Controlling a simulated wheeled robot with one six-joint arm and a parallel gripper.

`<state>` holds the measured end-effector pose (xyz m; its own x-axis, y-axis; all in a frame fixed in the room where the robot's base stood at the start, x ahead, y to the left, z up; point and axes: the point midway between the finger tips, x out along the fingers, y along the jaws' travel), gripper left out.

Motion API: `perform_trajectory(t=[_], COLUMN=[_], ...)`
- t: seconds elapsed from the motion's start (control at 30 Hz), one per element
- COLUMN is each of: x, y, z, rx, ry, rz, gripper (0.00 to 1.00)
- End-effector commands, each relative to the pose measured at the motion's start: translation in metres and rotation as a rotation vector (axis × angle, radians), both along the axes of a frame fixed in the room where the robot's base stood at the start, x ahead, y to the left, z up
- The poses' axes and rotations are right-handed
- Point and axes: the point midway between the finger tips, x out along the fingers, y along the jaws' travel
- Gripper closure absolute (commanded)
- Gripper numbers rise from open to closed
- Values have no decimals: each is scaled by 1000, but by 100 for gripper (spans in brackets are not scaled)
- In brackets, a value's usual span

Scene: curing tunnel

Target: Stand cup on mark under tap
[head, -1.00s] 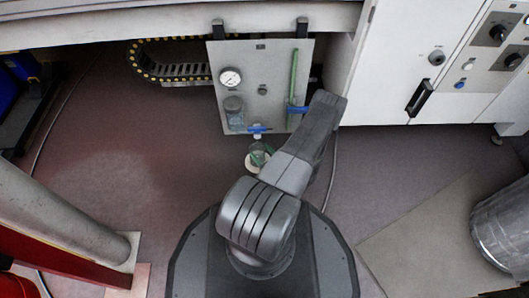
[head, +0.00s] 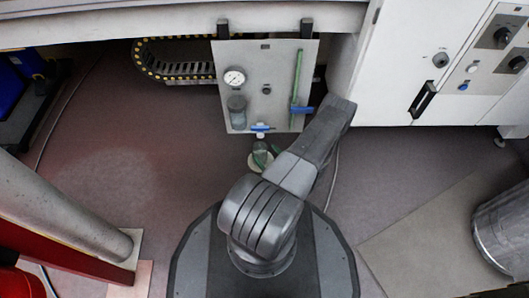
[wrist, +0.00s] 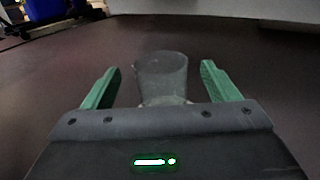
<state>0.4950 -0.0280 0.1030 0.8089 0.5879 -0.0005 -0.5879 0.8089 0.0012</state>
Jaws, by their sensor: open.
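The cup (wrist: 160,75) is a clear, greyish tumbler, upright between my fingers in the wrist view; its lower part is hidden by my gripper body. In the head view the cup (head: 261,149) shows small, just below the panel's lower edge, over or beside a pale round disc (head: 253,164); I cannot tell which. My gripper (wrist: 160,73) has green fingers, open, one on each side of the cup with gaps visible. The tap (head: 261,129) has a blue handle and sits low on the grey panel, above the cup. I cannot make out a separate mark.
The grey panel (head: 284,72) carries a round gauge (head: 234,77), a glass bowl and a green tube (head: 297,78) with a second blue handle. A white cabinet (head: 395,75) stands to the right. A metal drum (head: 505,228) is at far right.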

Motion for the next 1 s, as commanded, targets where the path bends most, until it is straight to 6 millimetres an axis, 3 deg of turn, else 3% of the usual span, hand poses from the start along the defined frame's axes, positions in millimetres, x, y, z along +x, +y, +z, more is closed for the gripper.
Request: perform_trajectory(t=[0.5, 1.0], x=[-69, -81], y=[-51, -59], z=[1, 0], rx=[1, 0], ry=[-1, -1], rz=[-4, 0], gripper=[19, 19])
